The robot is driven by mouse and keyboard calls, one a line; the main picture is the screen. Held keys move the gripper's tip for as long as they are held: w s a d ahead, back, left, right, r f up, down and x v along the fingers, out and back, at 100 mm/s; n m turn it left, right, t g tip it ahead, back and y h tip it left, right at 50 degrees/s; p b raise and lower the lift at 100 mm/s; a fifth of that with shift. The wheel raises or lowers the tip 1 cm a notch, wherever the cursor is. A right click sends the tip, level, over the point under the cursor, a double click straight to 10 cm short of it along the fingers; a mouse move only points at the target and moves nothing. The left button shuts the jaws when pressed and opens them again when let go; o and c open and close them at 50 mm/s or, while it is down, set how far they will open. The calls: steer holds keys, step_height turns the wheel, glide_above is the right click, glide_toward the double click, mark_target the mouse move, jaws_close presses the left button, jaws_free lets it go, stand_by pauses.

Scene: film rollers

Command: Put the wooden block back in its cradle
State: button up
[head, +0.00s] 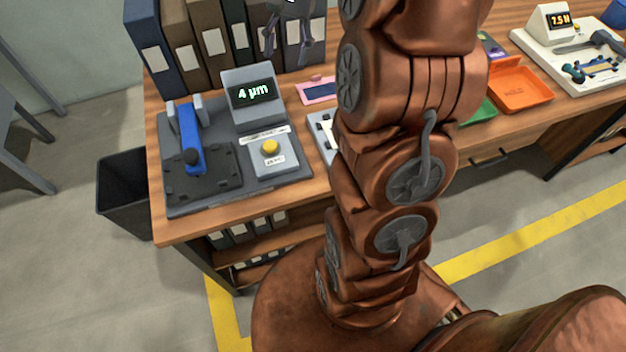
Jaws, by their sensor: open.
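I cannot make out the wooden block or its cradle in the head view; my copper arm covers the middle of the bench. My gripper (288,50) shows at the top, in front of the binders, with its two dark grey fingers apart and nothing visible between them. A grey holder with white parts (322,128) sits left of my arm and is partly hidden by it; I cannot tell whether it is the cradle.
A gauge station (180,195) with a blue lever and a "4 µm" display (252,93) stands at the left. Binders (200,40) line the back. A pink-framed item (317,90), green tray (480,111), orange tray (520,88) and white instrument (575,60) share the wooden bench (165,232).

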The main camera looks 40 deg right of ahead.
steer(key=s+a+f+n+h, duration=0.1)
steer(key=s+a+n, duration=0.4)
steer(key=s+a, duration=0.6)
steer(key=s+a+f+n+h, duration=0.1)
steer(key=s+f+n, duration=0.1)
steer(key=s, duration=0.5)
steer(key=s+a+f+n+g+h, duration=0.1)
steer(key=s+f+n, duration=0.2)
steer(key=s, duration=0.5)
steer(key=shift+f, duration=0.4)
steer(key=shift+a, duration=0.1)
step_height(320, 180, up, 6)
steer(key=p, duration=0.5)
steer(key=shift+f, duration=0.25)
steer(key=shift+c, duration=0.3)
